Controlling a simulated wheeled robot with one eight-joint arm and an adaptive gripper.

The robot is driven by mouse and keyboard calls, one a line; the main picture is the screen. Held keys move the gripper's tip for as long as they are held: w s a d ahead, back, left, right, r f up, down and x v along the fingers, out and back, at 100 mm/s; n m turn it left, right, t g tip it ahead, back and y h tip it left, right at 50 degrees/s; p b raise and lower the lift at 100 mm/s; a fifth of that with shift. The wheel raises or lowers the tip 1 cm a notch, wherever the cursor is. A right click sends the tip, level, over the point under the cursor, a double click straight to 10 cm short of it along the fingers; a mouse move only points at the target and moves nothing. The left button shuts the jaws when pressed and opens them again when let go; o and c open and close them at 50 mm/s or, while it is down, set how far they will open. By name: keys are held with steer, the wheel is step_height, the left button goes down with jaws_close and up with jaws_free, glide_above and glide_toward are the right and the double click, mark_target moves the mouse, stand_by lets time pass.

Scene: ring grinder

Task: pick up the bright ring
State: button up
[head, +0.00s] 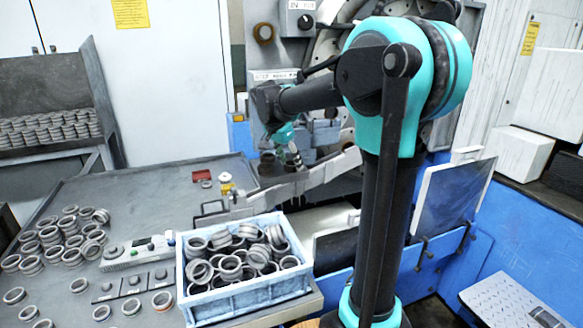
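My gripper (281,158) is small and far off, at the grinder behind the table, pointing down over a metal chute (312,178). Dark finger-like parts show there, but I cannot tell whether they are open or shut, or hold anything. Many grey metal rings are in view; which one is the bright ring I cannot tell for sure. Several rings fill the blue crate (249,293) at the table's front. A reddish ring (162,300) lies at the front among loose grey rings, right of a pale ring (131,306).
The grey table (150,207) has clear room at its back middle. Stacked rings (60,240) cover its left side. A gauge box (137,252) stands left of the crate. A tilted panel (453,197) and blue machine housing stand right of my arm.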

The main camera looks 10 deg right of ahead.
steer(key=c, duration=0.8)
steer(key=shift+c, duration=0.2)
step_height(320, 180, up, 19)
steer(key=s+d+r, duration=0.1)
steer(key=s+d, duration=0.1)
steer(key=s, duration=1.1)
steer(key=shift+s+d, duration=0.35)
steer(key=shift+s, duration=0.05)
steer(key=shift+s+d, duration=0.1)
